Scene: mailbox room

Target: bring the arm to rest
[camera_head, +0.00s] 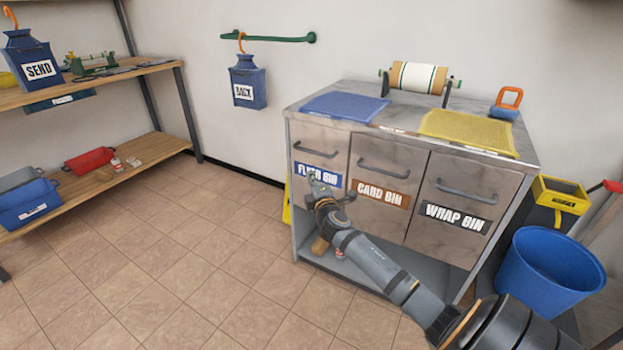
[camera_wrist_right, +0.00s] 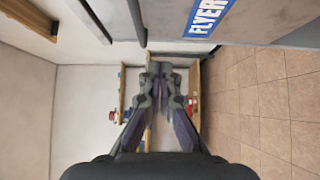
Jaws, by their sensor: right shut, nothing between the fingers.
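My right arm reaches in from the lower right in the head view. Its gripper (camera_head: 318,183) is in front of the cabinet, by the label of the flyer bin (camera_head: 318,150). In the right wrist view the fingers of my right gripper (camera_wrist_right: 160,72) are together, with nothing between them. The flyer bin's label (camera_wrist_right: 209,16) shows at the top of that view. My left gripper is in neither view.
Shelves (camera_head: 110,180) stand at the left. The tiled floor (camera_head: 170,260) between is clear.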

